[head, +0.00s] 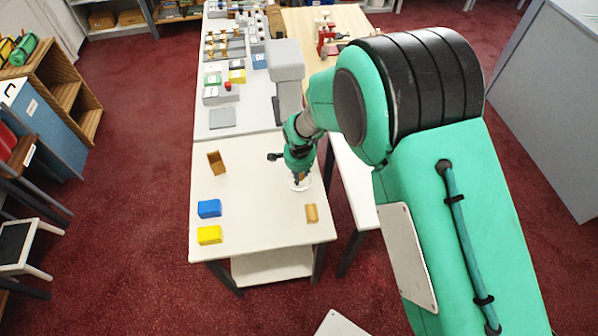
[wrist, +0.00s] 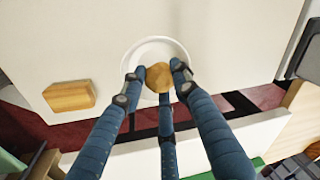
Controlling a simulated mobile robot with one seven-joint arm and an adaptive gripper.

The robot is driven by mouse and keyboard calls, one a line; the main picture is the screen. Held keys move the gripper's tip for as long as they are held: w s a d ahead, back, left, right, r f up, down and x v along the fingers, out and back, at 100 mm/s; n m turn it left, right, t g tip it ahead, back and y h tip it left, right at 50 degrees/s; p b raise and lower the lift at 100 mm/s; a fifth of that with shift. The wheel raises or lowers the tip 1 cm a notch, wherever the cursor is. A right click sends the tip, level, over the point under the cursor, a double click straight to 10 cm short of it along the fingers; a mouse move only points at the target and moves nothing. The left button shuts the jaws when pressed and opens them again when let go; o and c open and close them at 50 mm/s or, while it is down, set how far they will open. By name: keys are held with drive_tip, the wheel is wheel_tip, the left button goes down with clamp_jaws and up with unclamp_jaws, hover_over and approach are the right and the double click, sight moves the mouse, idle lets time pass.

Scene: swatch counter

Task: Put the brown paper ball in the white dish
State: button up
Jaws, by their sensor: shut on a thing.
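The brown paper ball (wrist: 158,76) is held between the blue fingers of my gripper (wrist: 157,84) in the wrist view. The white dish (wrist: 150,47) lies on the pale table behind the ball, and the ball overlaps the dish in this view. In the head view my gripper (head: 299,177) is over the dish (head: 302,186), near the table's right edge. The ball is mostly hidden there by the fingers. I cannot tell whether the ball touches the dish.
A wooden block (head: 311,213) lies near the front right of the table; it also shows in the wrist view (wrist: 69,96). A blue block (head: 209,208), a yellow block (head: 209,235) and a brown piece (head: 216,162) are on the left. The table's middle is clear.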

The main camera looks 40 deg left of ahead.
drive_tip(key=shift+f, duration=0.8)
drive_tip(key=o, duration=0.8)
drive_tip(key=shift+r+p, duration=1.15)
drive_tip(key=shift+r, duration=2.35)
